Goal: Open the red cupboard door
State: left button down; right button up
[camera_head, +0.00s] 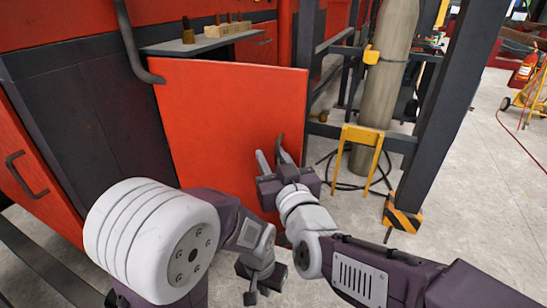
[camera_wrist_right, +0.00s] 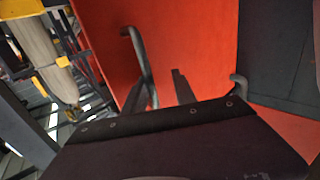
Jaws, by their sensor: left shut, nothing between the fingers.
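The red cupboard door (camera_head: 225,105) is a flat panel in the middle of the head view. Its top edge angles away from the grey shelf behind, so it appears to stand ajar. It fills the middle of the right wrist view (camera_wrist_right: 190,45). Its dark bar handle (camera_wrist_right: 140,55) is near the panel's right edge in the head view. My right gripper (camera_head: 274,160) is open in front of the door, with its two fingers apart near the handle. I cannot tell whether they touch it. My left gripper (camera_head: 262,286) is shut and empty, low in front of the door.
A grey shelf (camera_head: 195,42) with small tools is behind the door. Another red door (camera_head: 30,160) with a handle is at left. At right stand a grey cylinder (camera_head: 388,75), a yellow stand (camera_head: 360,137) and a dark post (camera_head: 440,120). Open floor lies farther right.

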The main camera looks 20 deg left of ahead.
jog(key=shift+d+r, duration=0.1)
jog(key=shift+d, duration=0.15)
jog(key=v, duration=0.9)
